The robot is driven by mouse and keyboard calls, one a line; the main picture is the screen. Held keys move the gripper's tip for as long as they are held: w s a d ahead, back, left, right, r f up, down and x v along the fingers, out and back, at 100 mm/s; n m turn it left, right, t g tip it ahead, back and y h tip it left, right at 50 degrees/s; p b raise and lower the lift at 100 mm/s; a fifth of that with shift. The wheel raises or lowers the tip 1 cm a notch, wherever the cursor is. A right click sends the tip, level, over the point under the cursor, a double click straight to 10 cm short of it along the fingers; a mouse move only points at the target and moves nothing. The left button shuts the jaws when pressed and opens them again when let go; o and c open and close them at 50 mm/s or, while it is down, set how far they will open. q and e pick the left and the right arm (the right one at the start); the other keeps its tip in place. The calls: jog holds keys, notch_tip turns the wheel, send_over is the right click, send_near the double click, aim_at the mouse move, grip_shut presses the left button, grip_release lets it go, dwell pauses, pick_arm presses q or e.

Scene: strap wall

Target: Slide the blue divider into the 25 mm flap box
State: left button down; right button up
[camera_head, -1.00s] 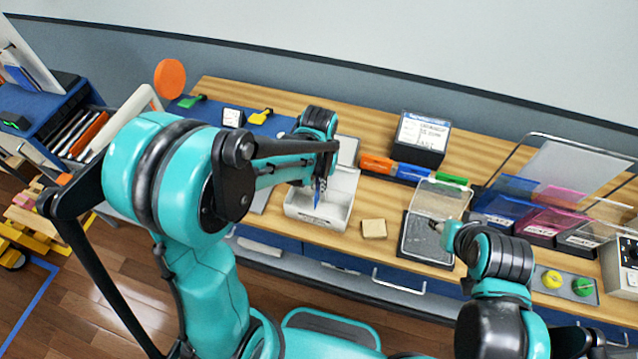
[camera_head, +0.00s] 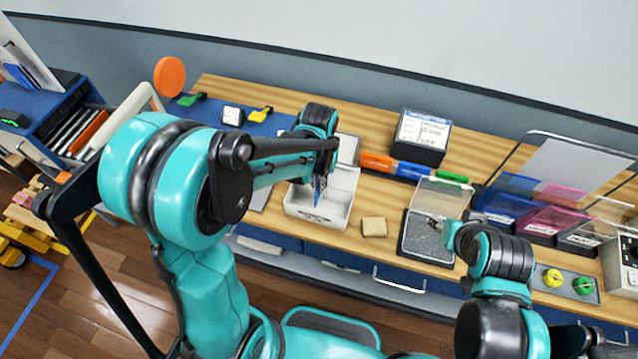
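A white open box (camera_head: 335,217) stands near the front edge of the wooden bench, with its raised flap (camera_head: 348,150) at the back. I cannot read a size on it. My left gripper (camera_head: 321,180) points down over the box. The blue divider (camera_head: 318,192) shows as a thin upright blue strip below the fingers, inside the outline of the box. The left gripper looks shut on it. I cannot tell whether the divider touches the box floor or sits in a slot. My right gripper (camera_head: 437,222) is at the dark tray, away from the box; its fingers are too small to judge.
The dark tray (camera_head: 428,250) with a raised clear lid stands right of a small tan block (camera_head: 374,227). Orange, blue and green pieces (camera_head: 410,168) lie behind. Clear-lidded bins (camera_head: 545,222) stand at the right. A labelled black box (camera_head: 421,138) stands at the back.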

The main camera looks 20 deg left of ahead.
pick_arm(q)
jog(key=shift+f, duration=0.1)
jog(key=shift+f+b, duration=1.55)
jog(key=shift+f, duration=0.05)
jog(key=shift+f, duration=0.15)
jog(key=shift+f+b, duration=1.8)
jog(key=shift+f+b, duration=0.55)
jog(key=shift+f, duration=0.1)
jog(key=c, duration=1.6)
grip_release()
jog(key=shift+c, duration=0.2)
jog(key=shift+r, duration=0.1)
